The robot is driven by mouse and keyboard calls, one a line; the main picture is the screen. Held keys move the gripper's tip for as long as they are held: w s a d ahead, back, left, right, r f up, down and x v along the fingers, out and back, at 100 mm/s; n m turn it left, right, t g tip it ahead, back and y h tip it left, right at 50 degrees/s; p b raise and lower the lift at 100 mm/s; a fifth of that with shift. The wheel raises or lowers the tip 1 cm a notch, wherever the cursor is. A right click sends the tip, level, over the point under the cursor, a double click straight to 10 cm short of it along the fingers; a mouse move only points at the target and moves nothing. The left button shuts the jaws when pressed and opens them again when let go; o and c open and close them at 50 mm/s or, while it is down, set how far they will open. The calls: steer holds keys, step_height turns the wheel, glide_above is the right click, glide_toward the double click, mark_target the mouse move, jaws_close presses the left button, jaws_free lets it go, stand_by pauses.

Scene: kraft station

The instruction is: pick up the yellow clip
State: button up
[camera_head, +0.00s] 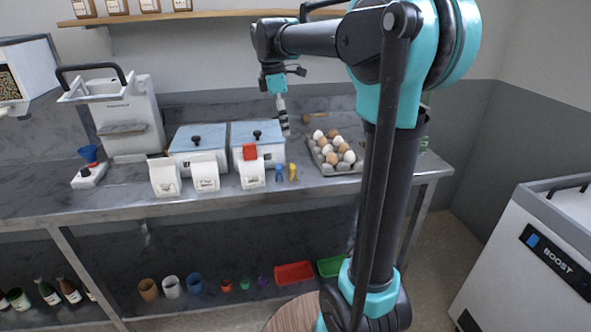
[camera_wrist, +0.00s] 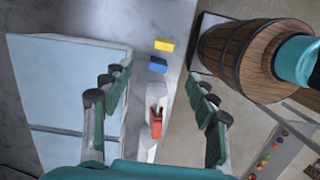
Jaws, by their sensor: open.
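The yellow clip (camera_head: 293,172) is small and sits near the front of the counter, just right of the blue clip (camera_head: 279,173). In the wrist view the yellow clip (camera_wrist: 164,45) lies at upper middle, beyond the blue clip (camera_wrist: 158,64). My gripper (camera_head: 284,127) hangs above the counter, behind and above the clips. In the wrist view my gripper (camera_wrist: 157,105) is open with nothing held between its fingers. Between and below the fingers, a red clip (camera_wrist: 156,122) shows on a white bag; it also shows in the head view (camera_head: 250,152).
Two lidded boxes (camera_head: 200,150) stand behind several white bags (camera_head: 206,178), left of the clips. An egg tray (camera_head: 340,168) stands to the right. Bare counter lies around the clips, close to the front edge. A wooden shelf (camera_head: 200,15) is above.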

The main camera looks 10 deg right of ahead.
glide_above(292, 166)
steer(key=f, duration=1)
steer(key=shift+w+a, duration=0.4)
steer(key=shift+s+d+f, duration=0.15)
steer(key=shift+f, duration=0.75)
steer(key=shift+s+d+f, duration=0.1)
steer(key=shift+d+f, duration=0.1)
steer(key=shift+f, duration=0.65)
steer(key=shift+s+d+f, duration=0.15)
steer(key=shift+f, duration=0.75)
steer(key=shift+c, duration=0.5)
steer(key=c, duration=0.9)
steer(key=shift+o, duration=0.2)
steer(key=shift+r, duration=0.1)
